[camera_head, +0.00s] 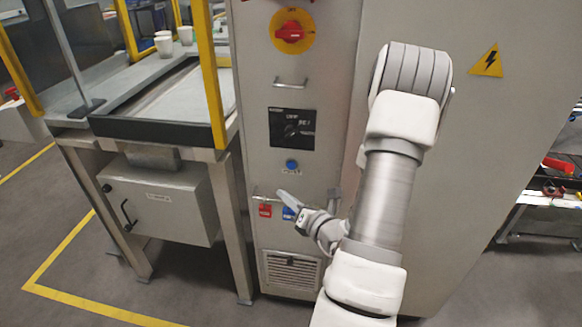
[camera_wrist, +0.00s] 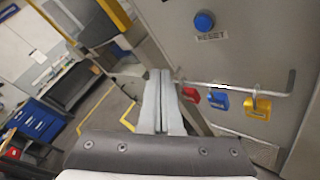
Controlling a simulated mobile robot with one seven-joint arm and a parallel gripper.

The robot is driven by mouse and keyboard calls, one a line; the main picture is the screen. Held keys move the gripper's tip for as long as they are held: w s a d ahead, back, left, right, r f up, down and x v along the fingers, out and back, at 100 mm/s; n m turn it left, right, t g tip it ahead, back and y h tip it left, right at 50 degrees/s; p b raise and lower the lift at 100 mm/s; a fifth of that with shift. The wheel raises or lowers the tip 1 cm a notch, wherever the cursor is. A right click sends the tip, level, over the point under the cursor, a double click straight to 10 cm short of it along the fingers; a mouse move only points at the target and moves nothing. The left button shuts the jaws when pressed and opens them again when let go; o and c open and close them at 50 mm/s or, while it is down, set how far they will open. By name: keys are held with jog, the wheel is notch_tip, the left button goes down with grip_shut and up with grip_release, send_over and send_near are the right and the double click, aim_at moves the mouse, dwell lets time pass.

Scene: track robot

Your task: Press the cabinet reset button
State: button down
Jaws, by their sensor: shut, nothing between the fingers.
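The blue reset button (camera_head: 292,165) is on the front of the grey cabinet (camera_head: 330,60), below a black switch panel. It also shows in the wrist view (camera_wrist: 204,21), with the label RESET under it. My gripper (camera_head: 285,197) is shut and empty, below the button in the head view and apart from it. In the wrist view its closed fingers (camera_wrist: 160,75) point up the picture, left of and below the button. I cannot tell how far the fingertips are from the cabinet face.
Below the button, a rail (camera_wrist: 240,90) carries a red padlock (camera_wrist: 190,95), a blue padlock (camera_wrist: 221,101) and a yellow padlock (camera_wrist: 258,106). Above are a black switch panel (camera_head: 292,128), a handle (camera_head: 290,83) and a red rotary switch (camera_head: 291,32). A workbench (camera_head: 150,135) with yellow posts stands left.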

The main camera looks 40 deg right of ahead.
jog(key=w+d, duration=0.5)
jog(key=d, duration=0.1)
jog(key=shift+w+d+p, duration=0.3)
jog(key=shift+w+p, duration=0.05)
jog(key=shift+w, duration=0.05)
dwell(1.9)
jog(key=shift+w+d, duration=0.25)
jog(key=shift+d, duration=0.1)
jog(key=shift+w+d, duration=0.3)
jog(key=shift+d, duration=0.05)
dwell(1.0)
jog(key=shift+s+a, duration=0.6)
jog(key=shift+a, duration=0.05)
jog(key=shift+a, duration=0.1)
jog(key=s+a, duration=0.3)
jog(key=shift+s+a, duration=0.1)
jog(key=shift+a, duration=0.25)
